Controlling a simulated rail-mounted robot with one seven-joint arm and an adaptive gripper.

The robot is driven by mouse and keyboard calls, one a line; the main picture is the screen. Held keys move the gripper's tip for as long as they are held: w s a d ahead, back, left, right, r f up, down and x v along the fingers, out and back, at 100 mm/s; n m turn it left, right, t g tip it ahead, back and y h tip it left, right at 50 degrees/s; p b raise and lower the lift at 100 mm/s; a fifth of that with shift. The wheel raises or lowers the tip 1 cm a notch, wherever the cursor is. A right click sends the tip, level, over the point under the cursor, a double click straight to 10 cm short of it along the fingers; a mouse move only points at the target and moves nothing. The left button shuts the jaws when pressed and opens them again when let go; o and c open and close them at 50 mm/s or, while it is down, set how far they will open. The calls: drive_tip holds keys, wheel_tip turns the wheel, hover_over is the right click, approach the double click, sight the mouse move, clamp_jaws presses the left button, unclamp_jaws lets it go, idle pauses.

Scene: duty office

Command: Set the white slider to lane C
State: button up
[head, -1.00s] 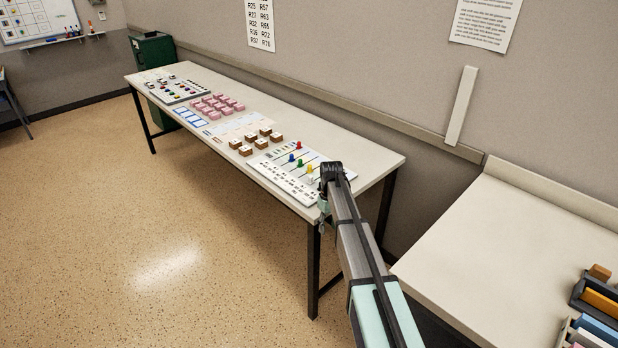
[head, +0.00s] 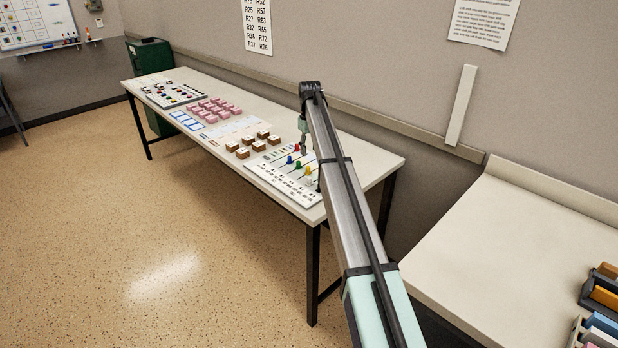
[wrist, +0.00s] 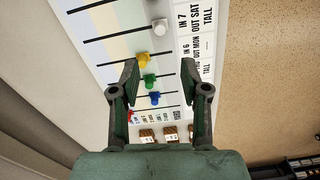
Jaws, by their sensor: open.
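The slider board (head: 262,176) lies at the near right end of the long table. In the wrist view, the white slider (wrist: 159,26) sits on its slot near the printed label side, beyond my fingertips. The yellow slider (wrist: 143,59) is nearly level with the fingertips, and the green slider (wrist: 150,81) and blue slider (wrist: 154,98) are nearer my palm. The red slider (wrist: 130,117) is partly hidden by a finger. My gripper (wrist: 159,68) is open and empty over the board; it also shows in the head view (head: 303,151). I cannot read the lane letters.
Brown blocks (head: 242,152) and pink blocks (head: 203,112) stand farther along the table (head: 350,150). The table's front edge is close to the board. A second worktop (head: 490,250) with bins is at the right.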

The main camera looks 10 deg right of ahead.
sight(309, 181)
wheel_tip(309, 181, down, 14)
drive_tip(key=p, duration=0.2)
drive_tip(key=shift+r+p, duration=0.2)
drive_tip(key=shift+p, duration=0.1)
clamp_jaws()
